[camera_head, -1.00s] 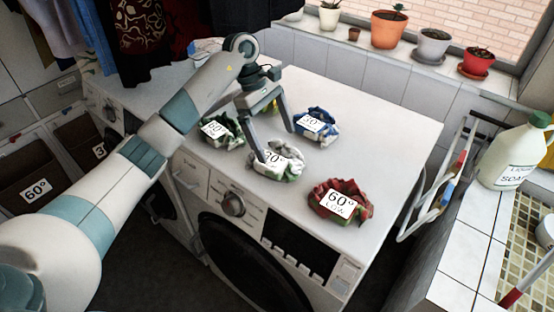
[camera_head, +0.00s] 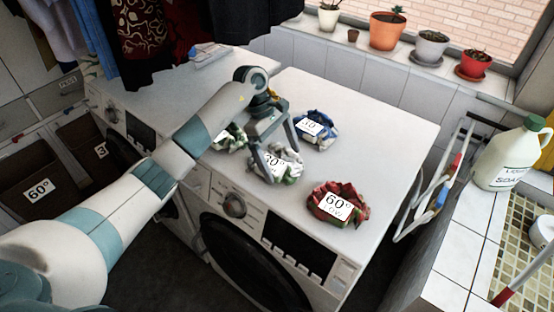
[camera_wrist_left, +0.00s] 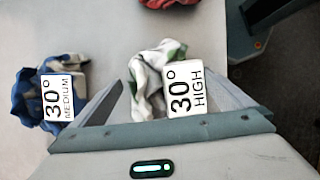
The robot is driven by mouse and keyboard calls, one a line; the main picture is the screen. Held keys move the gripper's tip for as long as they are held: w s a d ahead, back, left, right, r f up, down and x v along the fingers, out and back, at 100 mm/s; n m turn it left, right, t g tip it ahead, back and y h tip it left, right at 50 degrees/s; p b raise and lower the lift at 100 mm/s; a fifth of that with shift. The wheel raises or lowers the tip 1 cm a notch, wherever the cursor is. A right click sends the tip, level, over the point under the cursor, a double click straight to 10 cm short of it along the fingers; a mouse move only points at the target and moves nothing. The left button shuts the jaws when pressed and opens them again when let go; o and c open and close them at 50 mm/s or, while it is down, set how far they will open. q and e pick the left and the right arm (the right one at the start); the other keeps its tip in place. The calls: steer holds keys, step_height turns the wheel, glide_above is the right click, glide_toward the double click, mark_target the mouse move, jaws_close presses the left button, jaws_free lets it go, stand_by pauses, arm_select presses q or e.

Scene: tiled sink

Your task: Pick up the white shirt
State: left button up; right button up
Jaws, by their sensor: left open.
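The white shirt (camera_head: 291,157) is a crumpled bundle with green patches on top of the white washing machine. Its tag reads 30° HIGH in the left wrist view, where the shirt (camera_wrist_left: 148,72) lies between my fingers. My left gripper (camera_head: 282,165) is open, its two fingers pointing down around the shirt, one on each side. I cannot tell whether the fingers touch the cloth. One finger hides part of the shirt and tag in the head view. My right gripper is not in view.
A red bundle (camera_head: 353,190) tagged 60° LOW lies nearer the front right. A blue bundle (camera_head: 322,116) lies behind, and a green one (camera_head: 239,137) to the left, partly behind my arm. The machine's top (camera_head: 385,140) is bare at the right.

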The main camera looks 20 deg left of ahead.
arm_select(q)
steer(key=shift+d+f, duration=0.25)
steer(key=shift+f, duration=0.3)
steer(key=c, duration=0.8)
steer(key=shift+r, duration=0.15)
